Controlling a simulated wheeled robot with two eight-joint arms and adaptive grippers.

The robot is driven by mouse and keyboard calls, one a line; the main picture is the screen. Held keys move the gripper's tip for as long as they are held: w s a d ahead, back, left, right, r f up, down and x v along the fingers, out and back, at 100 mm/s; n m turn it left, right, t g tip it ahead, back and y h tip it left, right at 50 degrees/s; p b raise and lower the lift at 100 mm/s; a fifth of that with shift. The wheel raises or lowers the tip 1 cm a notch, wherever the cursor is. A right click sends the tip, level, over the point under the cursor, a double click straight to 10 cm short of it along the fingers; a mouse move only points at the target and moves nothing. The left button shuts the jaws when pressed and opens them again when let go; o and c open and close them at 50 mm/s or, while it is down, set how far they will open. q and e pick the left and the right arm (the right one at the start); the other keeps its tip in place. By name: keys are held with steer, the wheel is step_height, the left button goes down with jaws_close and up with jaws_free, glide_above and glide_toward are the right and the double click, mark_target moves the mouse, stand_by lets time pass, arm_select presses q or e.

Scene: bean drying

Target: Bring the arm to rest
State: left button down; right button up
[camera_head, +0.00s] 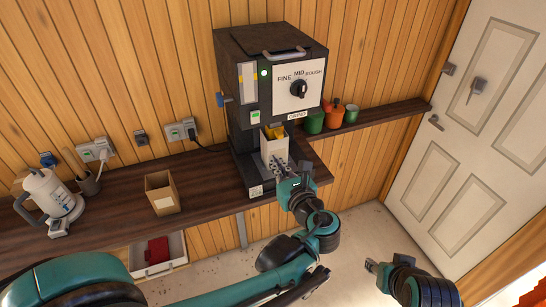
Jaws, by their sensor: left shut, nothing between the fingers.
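My left arm (270,282) reaches in from the bottom left, and its gripper (280,165) is at the grinder's base, in front of a white container (273,148) with something yellow at its top. The gripper is shut and overlaps the container's lower front; whether they touch I cannot tell. My right arm (408,284) shows at the bottom right, with a small part of its gripper (373,265) at its left end; its jaw state is unclear. The black grinder (240,70) stands on the counter with a dial marked fine, mid and rough.
An open cardboard box (162,193) and a white kettle (52,195) stand on the dark counter (210,175) to the left. Green and orange pots (333,115) sit on the right shelf. An open drawer (160,255) holds a red item. Floor by the white door (490,120) is clear.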

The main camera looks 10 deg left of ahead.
stand_by(0.3)
arm_select(q)
steer(key=s+a+f+n+g+h+b, duration=0.1)
steer(key=s+a+f+n+g+b, duration=0.15)
steer(key=f+n+b, duration=0.35)
steer(key=s+a+f+n+g+h+b, duration=0.1)
steer(key=s+a+f+n+h+b, duration=0.2)
steer(key=f, duration=0.5)
steer(key=s+a+f+n+g+b, duration=0.2)
steer(key=s+a+f+n+b, duration=0.15)
steer(key=f+n+b, duration=0.35)
steer(key=s+d+f+n+h+b, duration=0.3)
steer(key=s+f+n+h+b, duration=0.2)
steer(key=s+f+n, duration=0.3)
step_height(320, 180, down, 4)
steer(key=n+b, duration=0.1)
steer(key=n, duration=0.4)
steer(key=shift+s+f+g+b, duration=0.2)
steer(key=shift+s+g+b, duration=0.05)
steer(key=shift+g+b, duration=0.1)
